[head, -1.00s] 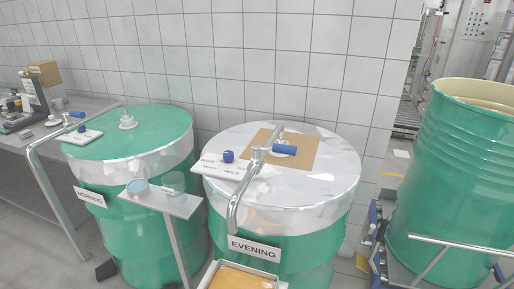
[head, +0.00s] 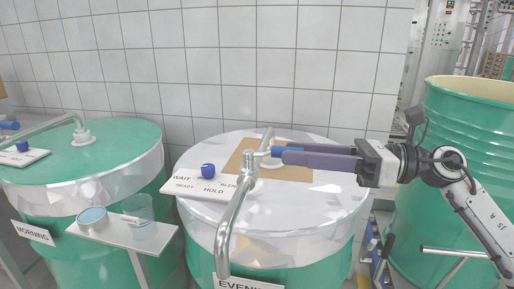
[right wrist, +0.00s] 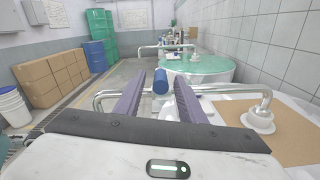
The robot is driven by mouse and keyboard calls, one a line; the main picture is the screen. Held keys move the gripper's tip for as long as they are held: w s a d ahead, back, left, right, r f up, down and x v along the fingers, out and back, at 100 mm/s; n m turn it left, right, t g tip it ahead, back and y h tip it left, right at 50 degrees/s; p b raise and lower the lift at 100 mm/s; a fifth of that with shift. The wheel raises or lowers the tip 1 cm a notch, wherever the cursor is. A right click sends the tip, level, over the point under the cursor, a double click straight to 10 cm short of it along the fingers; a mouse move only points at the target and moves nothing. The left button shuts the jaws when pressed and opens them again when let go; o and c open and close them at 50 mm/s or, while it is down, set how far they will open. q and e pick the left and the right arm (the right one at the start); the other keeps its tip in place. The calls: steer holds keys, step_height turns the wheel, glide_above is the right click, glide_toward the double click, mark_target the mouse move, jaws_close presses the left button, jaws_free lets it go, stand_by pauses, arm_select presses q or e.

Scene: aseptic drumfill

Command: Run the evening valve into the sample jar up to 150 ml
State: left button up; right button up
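The evening valve is a bent steel pipe (head: 232,222) with a blue handle (right wrist: 160,80), on the white-covered evening drum (head: 262,235). My right gripper (head: 282,154) reaches in from the right at the handle. In the right wrist view its fingers (right wrist: 168,80) are apart, with the handle between their tips and gaps showing beside it. The clear sample jar (head: 139,222) stands on a small shelf (head: 113,242) left of the drum, away from the spout; it looks empty. My left gripper is out of view.
A sign board (head: 187,192) reading WAIT, READY, HOLD, BLEND carries a blue knob (head: 207,171) on the evening drum. The morning drum (head: 85,160) with its own valve is at left. An open green drum (head: 470,130) stands at right behind my arm. A tiled wall closes the back.

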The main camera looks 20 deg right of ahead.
mark_target(275, 151)
steer(key=p+x, duration=0.1)
steer(key=x, duration=0.6)
steer(key=shift+w+a+p, duration=0.15)
steer(key=shift+w+p, duration=0.05)
steer(key=shift+p, duration=0.2)
jaws_close()
